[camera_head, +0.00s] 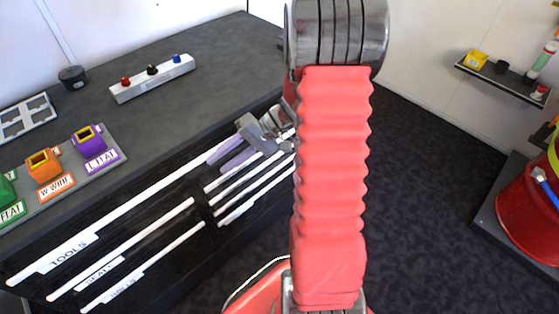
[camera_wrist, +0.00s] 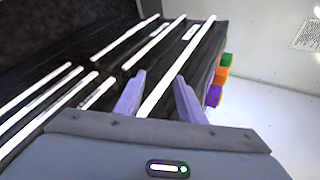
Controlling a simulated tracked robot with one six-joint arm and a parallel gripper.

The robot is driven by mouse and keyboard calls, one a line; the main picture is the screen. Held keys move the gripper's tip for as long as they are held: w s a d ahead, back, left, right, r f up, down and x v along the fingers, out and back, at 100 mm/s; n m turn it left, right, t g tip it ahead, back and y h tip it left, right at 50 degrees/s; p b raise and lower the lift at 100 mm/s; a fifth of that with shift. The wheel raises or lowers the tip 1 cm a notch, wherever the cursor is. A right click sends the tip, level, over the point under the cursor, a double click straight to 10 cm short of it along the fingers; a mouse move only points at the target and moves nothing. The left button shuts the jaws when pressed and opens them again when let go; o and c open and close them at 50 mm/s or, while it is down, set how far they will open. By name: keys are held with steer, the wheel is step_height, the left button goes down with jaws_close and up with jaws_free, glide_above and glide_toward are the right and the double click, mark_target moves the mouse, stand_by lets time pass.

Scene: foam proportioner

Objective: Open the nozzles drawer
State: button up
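A dark drawer cabinet (camera_head: 120,250) under the grey worktop has long white bar handles in a left and a right column. The top left handle (camera_head: 130,218) is labelled TOOLS and the one below (camera_head: 135,240) seems to read SEALS. The third label (camera_head: 122,285) on the lowest left handle is too small to read surely; I see no clear nozzles label. All drawers look closed. My gripper (camera_head: 217,160) is open at the right end of the TOOLS handle. In the wrist view, its purple fingers (camera_wrist: 160,80) stand apart on either side of a white handle (camera_wrist: 168,65); contact cannot be told.
The worktop (camera_head: 200,100) above carries coloured nozzle blocks (camera_head: 45,166), a white strip with knobs (camera_head: 152,78) and a black cup (camera_head: 72,77). A red drum (camera_head: 528,215) and a wall shelf (camera_head: 505,82) stand at the right. The floor (camera_head: 430,200) between is clear.

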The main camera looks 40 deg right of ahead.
steer(key=w+d+f+m+t, duration=0.3)
steer(key=d+f+t, duration=0.2)
steer(key=d+f, duration=0.25)
steer(key=m+t+h, duration=0.9)
steer(key=m+h, duration=0.1)
steer(key=h, duration=0.1)
glide_toward(277, 158)
steer(key=s, duration=0.6)
steer(key=shift+d+r+n+y, duration=0.2)
steer(key=shift+n+y, duration=0.1)
steer(key=shift+w, duration=0.1)
steer(key=w, duration=1.3)
steer(key=shift+w+a, duration=0.2)
steer(key=shift+w, duration=0.1)
steer(key=shift+c, duration=0.2)
jaws_close()
